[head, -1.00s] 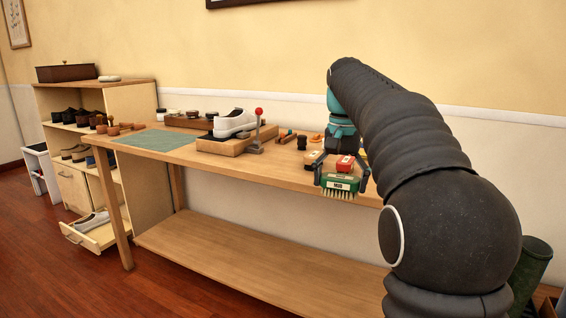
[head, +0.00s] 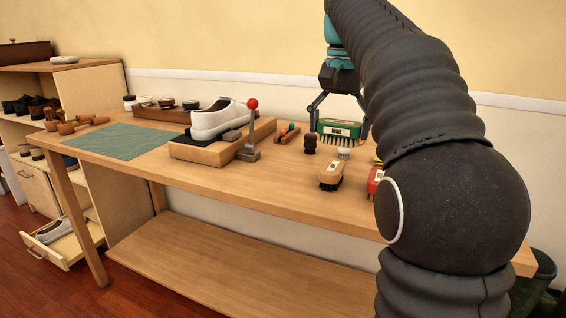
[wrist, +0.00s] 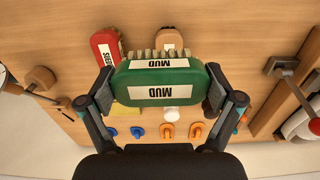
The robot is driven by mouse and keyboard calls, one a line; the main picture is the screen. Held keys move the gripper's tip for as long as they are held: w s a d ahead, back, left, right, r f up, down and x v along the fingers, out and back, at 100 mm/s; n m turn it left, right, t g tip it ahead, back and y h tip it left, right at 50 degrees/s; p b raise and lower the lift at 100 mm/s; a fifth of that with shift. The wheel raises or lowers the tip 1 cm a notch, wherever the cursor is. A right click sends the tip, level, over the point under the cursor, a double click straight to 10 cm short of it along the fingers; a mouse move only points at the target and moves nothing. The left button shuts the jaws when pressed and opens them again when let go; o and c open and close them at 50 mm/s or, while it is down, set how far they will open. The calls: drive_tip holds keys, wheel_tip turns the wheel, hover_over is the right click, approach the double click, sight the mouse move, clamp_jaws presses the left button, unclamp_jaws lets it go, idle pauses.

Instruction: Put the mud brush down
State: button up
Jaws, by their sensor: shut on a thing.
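The mud brush is a green block with a white MUD label and pale bristles. It shows in the head view (head: 339,127) and in the wrist view (wrist: 190,82). My gripper (head: 340,120) is shut on it, one finger at each end; it also shows in the wrist view (wrist: 158,95). The brush is over the back part of the wooden bench (head: 270,185). I cannot tell whether its bristles touch the bench top. My arm hides the bench's right part in the head view.
A tan brush (head: 331,173) and a red brush (head: 375,180) stand in front of the mud brush. A small dark round brush (head: 310,144) is to its left. A white shoe (head: 221,118) sits on a wooden stand with a red-knobbed lever (head: 251,125). Bare bench lies in front.

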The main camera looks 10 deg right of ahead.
hover_over(290, 176)
wheel_tip(290, 176, down, 7)
drive_tip(key=shift+w+r+b, duration=0.1)
drive_tip(key=shift+b, duration=0.2)
drive_tip(key=shift+f+b, duration=0.75)
drive_tip(key=shift+f, duration=1.35)
drive_tip(key=shift+f, duration=0.1)
drive_tip(key=o, duration=1)
wheel_tip(290, 176, up, 12)
drive_tip(key=p, duration=0.4)
